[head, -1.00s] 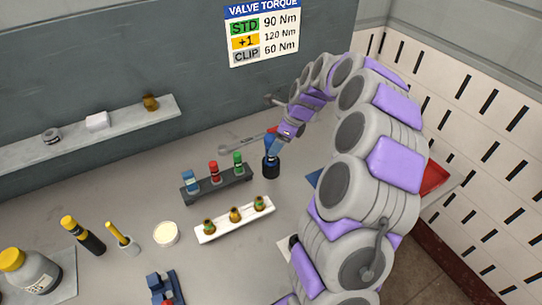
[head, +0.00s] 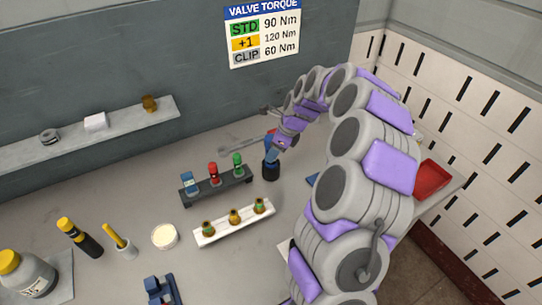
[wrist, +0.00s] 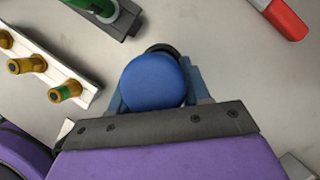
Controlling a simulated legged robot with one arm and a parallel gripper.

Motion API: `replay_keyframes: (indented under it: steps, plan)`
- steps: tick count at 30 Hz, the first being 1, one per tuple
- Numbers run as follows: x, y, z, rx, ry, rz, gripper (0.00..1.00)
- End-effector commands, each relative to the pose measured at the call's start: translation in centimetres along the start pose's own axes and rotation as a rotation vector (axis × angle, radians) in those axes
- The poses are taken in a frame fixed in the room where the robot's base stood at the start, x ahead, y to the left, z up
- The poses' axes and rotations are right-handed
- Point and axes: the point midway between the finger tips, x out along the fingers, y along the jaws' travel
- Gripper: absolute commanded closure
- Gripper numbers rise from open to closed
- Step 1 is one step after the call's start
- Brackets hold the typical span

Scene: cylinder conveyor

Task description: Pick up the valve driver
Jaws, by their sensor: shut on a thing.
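The valve driver appears to be the upright tool with a round blue top (wrist: 152,80) in the wrist view. In the head view its dark lower part (head: 271,171) stands at the right end of the dark rack, beside it. My gripper (head: 271,151) is above it, pointing down, with its blue fingers around the top. In the wrist view my gripper (wrist: 155,92) is shut on the blue top, one finger on each side. A black ring shows behind the top. The fingers hide the tool's upper part in the head view, and I cannot tell whether its bottom touches the table.
A dark rack (head: 216,187) with blue, red and green-topped pieces stands just left. A white rack (head: 234,223) with several brass fittings is in front. A grey wrench (head: 240,144) lies behind. A red tray (head: 432,179) is at the right. Yellow-topped tools stand left.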

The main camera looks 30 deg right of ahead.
Motion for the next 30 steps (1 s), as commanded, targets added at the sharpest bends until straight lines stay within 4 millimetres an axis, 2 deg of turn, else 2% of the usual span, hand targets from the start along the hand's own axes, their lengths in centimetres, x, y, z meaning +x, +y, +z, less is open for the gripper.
replay_keyframes:
  steps: [1, 7, 22, 26, 30]
  plan:
    - [0.0, 0.0, 0.0, 0.000, 0.000, -0.001, 0.81]
    - [0.0, 0.0, 0.0, 0.000, 0.000, -0.001, 1.00]
    - [-0.3, -0.1, 0.1, 0.000, -0.001, -0.003, 1.00]
    - [-1.2, -0.1, 0.5, 0.000, -0.001, -0.005, 1.00]
    - [-3.0, -0.2, 1.2, 0.000, -0.003, -0.009, 1.00]
